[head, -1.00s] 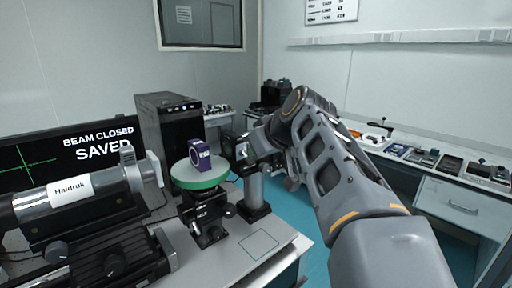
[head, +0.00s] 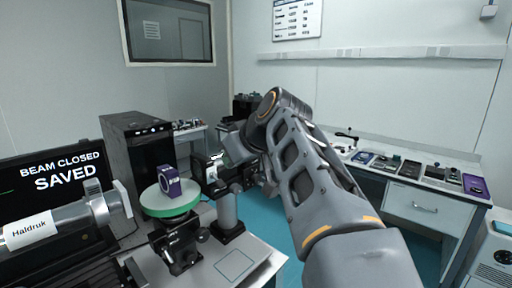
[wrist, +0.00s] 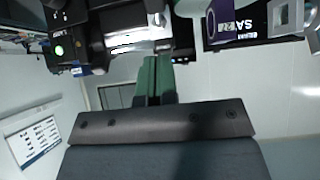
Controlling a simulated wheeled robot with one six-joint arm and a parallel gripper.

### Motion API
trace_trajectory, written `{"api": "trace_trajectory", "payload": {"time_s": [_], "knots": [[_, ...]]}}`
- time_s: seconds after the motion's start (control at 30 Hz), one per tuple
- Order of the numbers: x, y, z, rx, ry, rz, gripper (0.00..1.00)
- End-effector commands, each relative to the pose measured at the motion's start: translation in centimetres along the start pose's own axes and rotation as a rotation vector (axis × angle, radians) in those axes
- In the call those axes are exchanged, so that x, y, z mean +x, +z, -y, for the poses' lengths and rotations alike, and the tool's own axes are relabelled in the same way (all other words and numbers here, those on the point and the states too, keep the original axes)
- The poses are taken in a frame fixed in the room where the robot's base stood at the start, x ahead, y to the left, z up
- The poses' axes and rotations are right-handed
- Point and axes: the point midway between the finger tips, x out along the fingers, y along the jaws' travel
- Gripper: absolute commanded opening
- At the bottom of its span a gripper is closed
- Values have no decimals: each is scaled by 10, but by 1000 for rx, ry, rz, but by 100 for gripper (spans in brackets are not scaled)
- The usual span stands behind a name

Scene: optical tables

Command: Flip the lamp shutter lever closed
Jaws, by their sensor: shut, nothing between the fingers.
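A grey cylinder labelled "Haldruk" (head: 30,232) lies at the left in the head view. A dark device (head: 207,168) stands on a grey post (head: 228,208) right of the purple block (head: 170,182). I cannot tell which part is the lamp or its shutter lever. My gripper shows in the wrist view (wrist: 154,62), its green fingers shut together and empty. Their tips are close to a dark unit with a silver barrel (wrist: 128,28) and a green light; I cannot tell whether they touch. In the head view, my arm hides most of the gripper.
The purple block sits on a round green-topped stage (head: 168,205). A screen (head: 62,178) reads "BEAM CLOSED SAVED". A black tower (head: 137,150) stands behind. A bench (head: 415,205) with small parts runs along the right wall. Teal floor (head: 270,215) lies between tables.

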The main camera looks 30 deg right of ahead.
Motion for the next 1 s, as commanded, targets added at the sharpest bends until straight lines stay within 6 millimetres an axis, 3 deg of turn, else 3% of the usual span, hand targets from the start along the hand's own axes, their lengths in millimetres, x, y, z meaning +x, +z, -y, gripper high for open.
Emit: {"api": "trace_trajectory", "payload": {"time_s": [0.2,0.4,0.6,1.0], "knots": [[-42,14,-2,6,9,-2,0],[-68,21,-3,7,9,-1,0],[-80,24,-1,4,4,0,0],[-82,24,-1,3,3,0,0]]}}
